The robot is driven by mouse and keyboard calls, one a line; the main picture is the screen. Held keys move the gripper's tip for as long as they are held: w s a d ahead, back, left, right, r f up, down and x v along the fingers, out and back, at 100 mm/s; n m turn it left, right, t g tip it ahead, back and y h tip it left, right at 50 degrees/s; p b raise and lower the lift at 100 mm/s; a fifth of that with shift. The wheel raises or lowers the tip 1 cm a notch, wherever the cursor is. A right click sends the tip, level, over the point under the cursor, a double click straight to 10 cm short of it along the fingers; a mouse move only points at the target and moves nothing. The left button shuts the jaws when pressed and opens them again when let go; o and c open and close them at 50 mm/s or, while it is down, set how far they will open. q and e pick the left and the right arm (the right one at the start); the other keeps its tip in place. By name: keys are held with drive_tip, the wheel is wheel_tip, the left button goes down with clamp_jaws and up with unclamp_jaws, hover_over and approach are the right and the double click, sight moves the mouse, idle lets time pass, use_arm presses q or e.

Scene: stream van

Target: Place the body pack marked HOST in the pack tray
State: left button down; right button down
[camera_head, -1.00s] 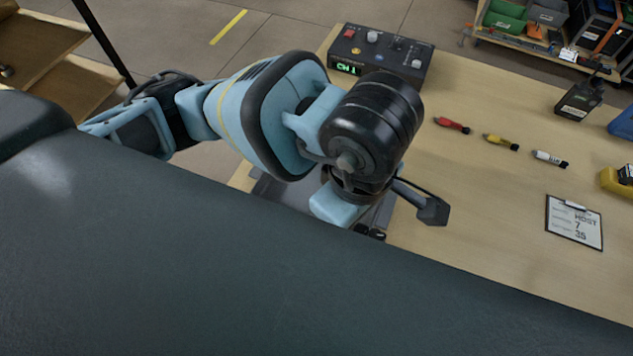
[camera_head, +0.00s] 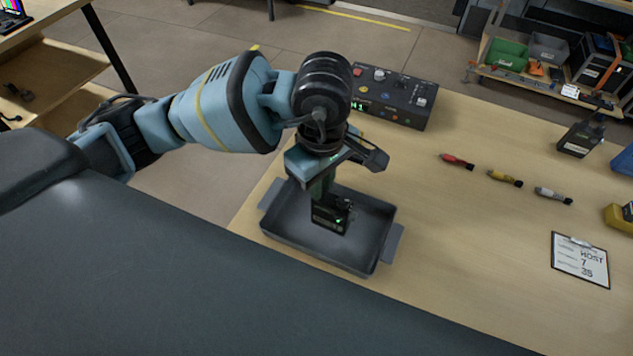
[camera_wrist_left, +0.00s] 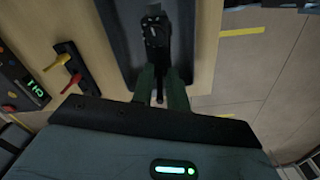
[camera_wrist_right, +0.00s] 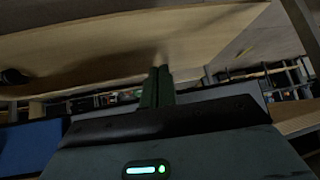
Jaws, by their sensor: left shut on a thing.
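The pack tray (camera_head: 285,238) is a dark grey, shallow tray with side flanges near the table's left edge. A small black body pack (camera_head: 330,216) with a green light is inside the tray's outline. My left gripper (camera_head: 322,192) points down over the tray and is shut on this pack. The pack also shows between the fingers in the left wrist view (camera_wrist_left: 156,32). No mark on it is legible, and I cannot tell whether it touches the tray floor. My right gripper (camera_wrist_right: 157,84) shows in the right wrist view, fingers together and empty, near a wooden surface.
A black control box (camera_head: 395,96) stands behind the tray. Red (camera_head: 457,161), yellow (camera_head: 504,178) and white (camera_head: 553,195) connectors lie to the right. A clipboard (camera_head: 580,260) reads HOST, 7, 35. A black device (camera_head: 580,138) stands far right.

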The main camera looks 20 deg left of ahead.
use_arm(q)
drive_tip(key=shift+w+a, duration=0.3)
drive_tip(key=shift+w, duration=0.05)
drive_tip(key=shift+w+a, duration=0.35)
wheel_tip(320, 180, down, 4)
drive_tip(key=shift+w+a+r, duration=0.1)
drive_tip(key=shift+r, duration=0.05)
drive_tip(key=shift+f, duration=0.2)
drive_tip(key=c, duration=1.4)
unclamp_jaws()
